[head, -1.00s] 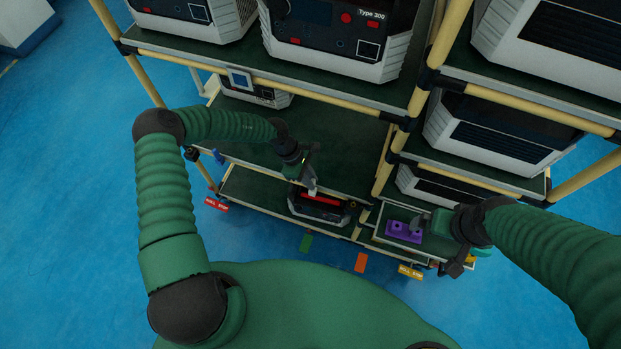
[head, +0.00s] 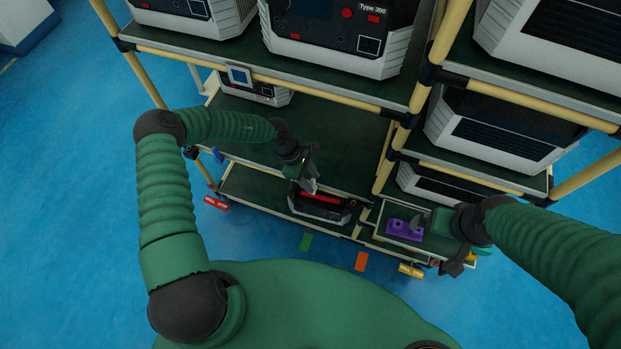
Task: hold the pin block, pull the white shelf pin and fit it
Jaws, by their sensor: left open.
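The purple pin block (head: 399,231) sits on the small green-topped shelf (head: 383,219) at the lower right. My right gripper (head: 422,221) reaches in from the right, with its fingers at the block's right end; whether they are closed on it is too small to tell. My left gripper (head: 309,184) is open and points down in front of the left rack, above a dark unit with a red bar. I cannot make out the white shelf pin for certain; the pale spot at the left fingers may be the fingers themselves.
The dark unit with a red bar (head: 321,203) stands on the low shelf below my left gripper. Yellow rack posts (head: 386,160) stand between my arms. Larger white-and-black units (head: 483,132) fill the right rack. The middle shelf (head: 340,150) is mostly bare.

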